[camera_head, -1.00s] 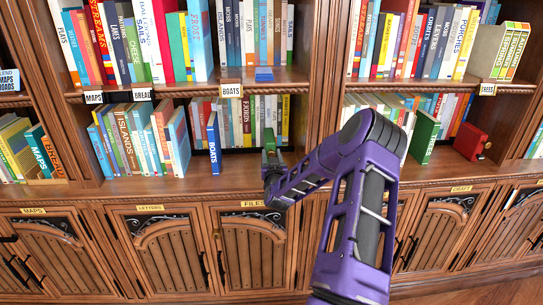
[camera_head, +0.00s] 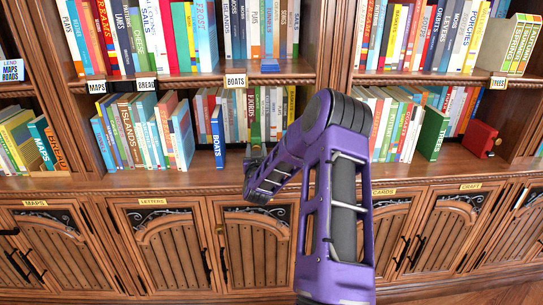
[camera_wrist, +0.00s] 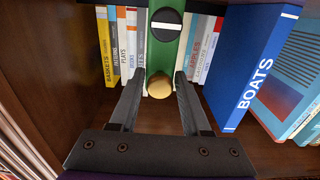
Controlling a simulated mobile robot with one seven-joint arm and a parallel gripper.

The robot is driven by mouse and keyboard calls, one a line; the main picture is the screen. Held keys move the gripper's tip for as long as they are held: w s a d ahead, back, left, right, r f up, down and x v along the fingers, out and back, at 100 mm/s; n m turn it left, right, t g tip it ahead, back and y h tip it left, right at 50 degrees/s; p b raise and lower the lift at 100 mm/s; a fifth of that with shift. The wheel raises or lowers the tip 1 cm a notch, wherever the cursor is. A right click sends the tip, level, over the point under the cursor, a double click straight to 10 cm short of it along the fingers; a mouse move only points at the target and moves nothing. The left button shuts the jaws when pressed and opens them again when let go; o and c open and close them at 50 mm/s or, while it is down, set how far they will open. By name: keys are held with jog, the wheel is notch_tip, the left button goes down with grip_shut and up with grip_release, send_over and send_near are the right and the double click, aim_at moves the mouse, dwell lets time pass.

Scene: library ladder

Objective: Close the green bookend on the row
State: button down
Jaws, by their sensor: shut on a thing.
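The green bookend (camera_wrist: 165,50) stands upright in the lower middle shelf bay, with a black disc bearing a white bar and a round gold knob (camera_wrist: 159,87). My gripper (camera_wrist: 156,98) is shut on the green bookend at its knob, one finger on each side. In the head view my gripper (camera_head: 254,153) is at the front of this bay, and the arm hides part of it. The blue BOATS book (camera_wrist: 256,75) stands beside the bookend, with a gap between; it is left of my gripper in the head view (camera_head: 218,138). Thinner books (camera_wrist: 205,45) stand behind.
The brown bay wall (camera_wrist: 45,65) rises on the other side of the bookend. More books (camera_head: 145,130) fill the bay left of BOATS. A green book (camera_head: 433,132) and a red block (camera_head: 480,138) stand farther right. A shelf (camera_head: 275,80) lies close above.

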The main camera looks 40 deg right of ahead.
jog(key=w+a, duration=0.1)
jog(key=a, duration=0.1)
jog(key=w+a+b, duration=0.1)
jog(key=a, duration=0.1)
jog(key=w+a, duration=0.1)
jog(key=a, duration=0.1)
jog(key=shift+w+a+b, duration=0.1)
jog(key=shift+w+b, duration=0.3)
jog(key=c, duration=0.5)
grip_release()
jog(key=shift+c, duration=0.2)
jog(key=shift+s, duration=0.1)
jog(key=v, duration=1.7)
jog(key=shift+s+a, duration=0.1)
jog(key=shift+a, duration=0.05)
